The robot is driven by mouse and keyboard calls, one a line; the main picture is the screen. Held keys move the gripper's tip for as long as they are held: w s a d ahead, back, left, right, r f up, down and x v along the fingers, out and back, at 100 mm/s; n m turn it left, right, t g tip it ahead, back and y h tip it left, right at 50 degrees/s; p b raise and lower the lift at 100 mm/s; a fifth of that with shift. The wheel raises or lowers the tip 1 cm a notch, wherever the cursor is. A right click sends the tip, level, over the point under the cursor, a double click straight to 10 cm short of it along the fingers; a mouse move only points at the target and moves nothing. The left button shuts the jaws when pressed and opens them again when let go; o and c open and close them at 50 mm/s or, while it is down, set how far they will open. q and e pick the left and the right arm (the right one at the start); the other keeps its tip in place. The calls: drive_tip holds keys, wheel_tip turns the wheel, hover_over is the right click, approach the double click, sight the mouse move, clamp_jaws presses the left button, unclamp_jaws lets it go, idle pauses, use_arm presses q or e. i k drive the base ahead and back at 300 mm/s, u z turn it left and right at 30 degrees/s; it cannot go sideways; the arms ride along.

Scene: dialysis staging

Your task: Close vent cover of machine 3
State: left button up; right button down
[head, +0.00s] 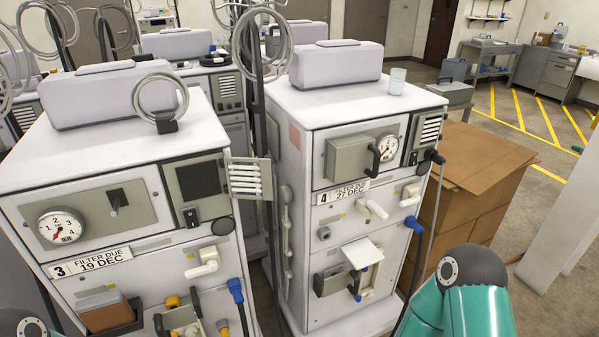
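Machine 3 (112,142) is the white cabinet at the left, with a "3" and "FILTER DUE 19 DEC" label (90,262) on its front. Its vent cover (248,178), a grey-beige slatted panel, stands swung open to the right, beyond the machine's front right edge. The dark square vent opening (199,181) shows uncovered to the left of it. Neither gripper is in view. Only teal and grey parts of my arms show, at the bottom left corner and bottom right.
Machine 4 (345,100) stands close to the right, its slatted vent cover (431,128) apparently flat against its front. Hoses and a dark pole (257,95) stand between the machines. Cardboard boxes (480,165) are right of machine 4. A cup (397,82) stands on machine 4.

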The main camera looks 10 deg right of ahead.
sight(265, 167)
drive_tip(key=u, duration=0.15)
drive_tip(key=i, duration=0.9)
drive_tip(key=z, duration=0.05)
